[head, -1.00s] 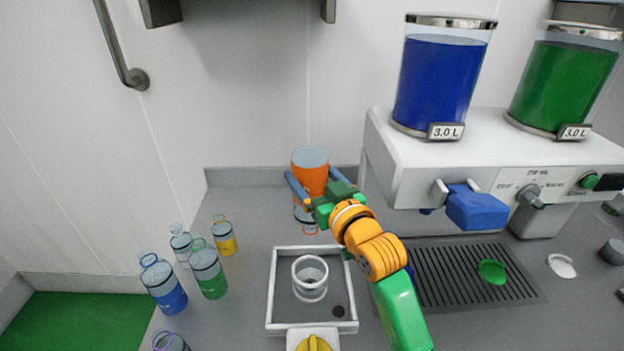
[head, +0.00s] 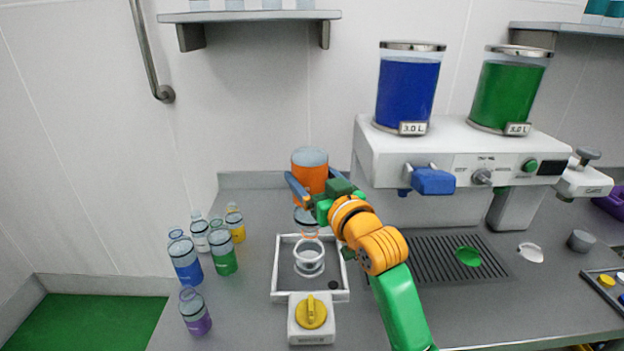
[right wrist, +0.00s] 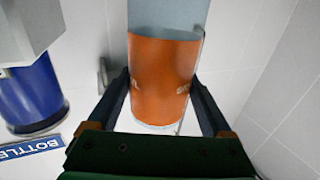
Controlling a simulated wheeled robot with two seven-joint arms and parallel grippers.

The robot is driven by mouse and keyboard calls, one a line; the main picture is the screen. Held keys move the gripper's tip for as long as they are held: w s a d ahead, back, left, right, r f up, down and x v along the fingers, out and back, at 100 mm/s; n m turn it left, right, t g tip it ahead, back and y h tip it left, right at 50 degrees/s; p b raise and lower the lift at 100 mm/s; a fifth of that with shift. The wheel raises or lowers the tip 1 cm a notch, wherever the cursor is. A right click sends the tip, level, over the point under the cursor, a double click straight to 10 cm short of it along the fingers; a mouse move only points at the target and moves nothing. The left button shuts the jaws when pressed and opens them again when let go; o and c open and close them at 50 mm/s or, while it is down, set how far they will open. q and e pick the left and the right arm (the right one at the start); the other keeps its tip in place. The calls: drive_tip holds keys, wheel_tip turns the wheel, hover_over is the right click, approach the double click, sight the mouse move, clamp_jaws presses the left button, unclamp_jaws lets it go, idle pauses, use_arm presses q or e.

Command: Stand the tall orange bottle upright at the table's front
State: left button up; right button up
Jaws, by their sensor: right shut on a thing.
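The tall orange bottle (head: 310,176) is in my right gripper (head: 318,193), whose fingers are shut around its sides. It appears upside down: a flat greyish end is on top, and the narrower clear part with an orange loop is at the bottom. In the head view its lower end shows just behind the white-rimmed tray; I cannot tell whether it touches anything. In the right wrist view the bottle (right wrist: 163,80) stands between the two fingers (right wrist: 160,103), its orange band facing me. My left gripper is not in view.
Several small bottles, including a blue one (head: 185,262) and a purple one (head: 195,312), stand at the left. A white-rimmed tray (head: 274,280) with a clear ring sits centrally, behind a yellow knob (head: 311,311). The dispenser (head: 460,150) and drip grate (head: 435,262) are right.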

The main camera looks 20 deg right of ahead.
drive_tip(key=shift+w+f+m, duration=0.2)
drive_tip(key=shift+w+m, duration=0.2)
drive_tip(key=shift+m, duration=0.7)
drive_tip(key=m, duration=0.3)
drive_tip(key=shift+w+d+f+m, duration=0.15)
drive_tip(key=shift+w+m, duration=0.15)
drive_tip(key=shift+m, duration=0.1)
drive_tip(key=shift+s+r, duration=0.2)
drive_tip(key=shift+s, duration=0.15)
drive_tip(key=shift+s+r+m, duration=0.1)
drive_tip(key=shift+s+m, duration=0.05)
drive_tip(key=shift+m, duration=0.95)
drive_tip(key=m, duration=0.2)
drive_tip(key=shift+m, duration=0.9)
drive_tip(key=shift+w, duration=0.25)
